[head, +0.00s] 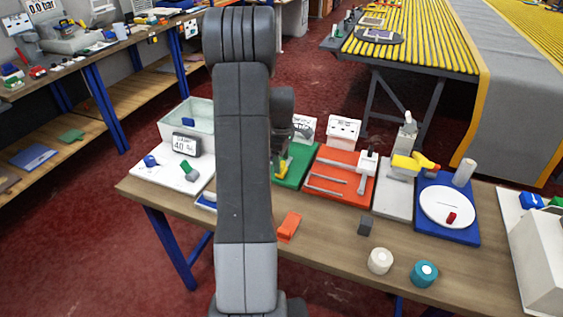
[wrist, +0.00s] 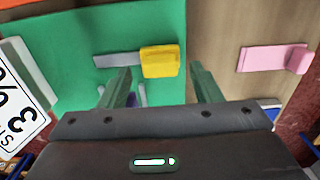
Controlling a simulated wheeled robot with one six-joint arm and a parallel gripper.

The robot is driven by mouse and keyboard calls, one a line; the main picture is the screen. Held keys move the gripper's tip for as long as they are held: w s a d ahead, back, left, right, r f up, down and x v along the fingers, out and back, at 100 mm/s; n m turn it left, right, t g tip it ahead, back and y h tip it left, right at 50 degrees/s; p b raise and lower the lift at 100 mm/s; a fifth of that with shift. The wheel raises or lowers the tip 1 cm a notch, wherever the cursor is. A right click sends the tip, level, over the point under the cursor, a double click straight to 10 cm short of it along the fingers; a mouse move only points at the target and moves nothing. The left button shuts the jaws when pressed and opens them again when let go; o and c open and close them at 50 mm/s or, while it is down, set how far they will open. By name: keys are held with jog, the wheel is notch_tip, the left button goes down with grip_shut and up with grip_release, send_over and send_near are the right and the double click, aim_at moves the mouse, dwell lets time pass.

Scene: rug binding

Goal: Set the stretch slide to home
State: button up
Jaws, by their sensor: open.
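The slide, a yellow block (wrist: 160,61) on a grey bar (wrist: 115,60), lies on a green board (wrist: 75,25) in the wrist view. The block sits at the right end of the visible bar, near the board's edge. A white card (wrist: 20,95) beside it reads 3 %, its other letters partly cut off. My gripper (wrist: 161,73) is open and empty, its two fingers on either side of the block's line, with no contact I can make out. In the head view my arm hides part of the green board (head: 297,166) and most of the gripper.
A red-orange board (head: 340,191) with grey bars stands right of the green one. A white board (head: 160,176) with a display and a clear bin lies left. An orange block (head: 289,227) and a grey cube (head: 366,225) lie in front on the wooden table (head: 325,258).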

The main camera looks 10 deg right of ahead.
jog(key=shift+f, duration=1)
grip_shut()
jog(key=shift+w+a, duration=0.55)
jog(key=shift+a, duration=0.25)
jog(key=shift+r, duration=0.1)
grip_release()
jog(key=shift+a, duration=0.15)
